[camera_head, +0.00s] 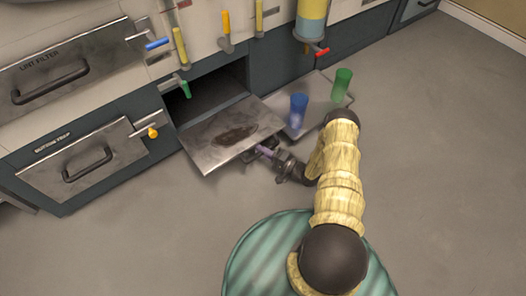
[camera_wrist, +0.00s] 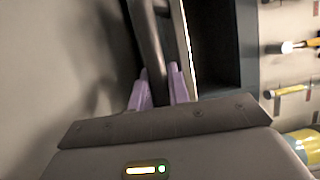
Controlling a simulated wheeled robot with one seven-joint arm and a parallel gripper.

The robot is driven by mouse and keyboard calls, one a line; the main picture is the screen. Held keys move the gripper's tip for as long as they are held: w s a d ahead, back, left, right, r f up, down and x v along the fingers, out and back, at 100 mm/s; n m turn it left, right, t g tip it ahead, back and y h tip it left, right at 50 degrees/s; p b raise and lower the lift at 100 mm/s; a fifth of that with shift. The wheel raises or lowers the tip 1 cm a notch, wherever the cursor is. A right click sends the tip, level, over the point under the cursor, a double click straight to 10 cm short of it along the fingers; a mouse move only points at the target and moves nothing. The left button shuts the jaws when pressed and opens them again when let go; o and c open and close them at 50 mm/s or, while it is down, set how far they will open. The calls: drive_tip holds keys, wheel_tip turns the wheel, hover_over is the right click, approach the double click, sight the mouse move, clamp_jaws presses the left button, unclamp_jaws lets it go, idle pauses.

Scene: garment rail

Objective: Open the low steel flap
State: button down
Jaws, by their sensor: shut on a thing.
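The low steel flap (camera_head: 205,148) is swung out and down from the cabinet, its dark-stained inner face up. Behind it the dark opening (camera_head: 207,92) shows. My gripper (camera_head: 265,152) is at the flap's outer right edge. In the wrist view its purple fingers (camera_wrist: 158,92) are shut around the flap's dark handle bar (camera_wrist: 148,35). In the head view the handle is hidden beneath the flap.
A blue cup (camera_head: 298,110) and a green cup (camera_head: 342,85) stand on a grey plate (camera_head: 322,108) just right of the flap. Closed panels marked "LINT FILTER" (camera_head: 75,65) and "BUTTON TRAP" (camera_head: 85,160) are at left. Open floor (camera_head: 440,150) lies to the right.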

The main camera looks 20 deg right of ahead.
drive_tip(key=c, duration=1.5)
unclamp_jaws()
drive_tip(key=shift+f, duration=0.4)
drive_tip(key=shift+o, duration=0.8)
drive_tip(key=shift+r, duration=0.15)
drive_tip(key=v, duration=1.7)
drive_tip(key=shift+s+d, duration=0.15)
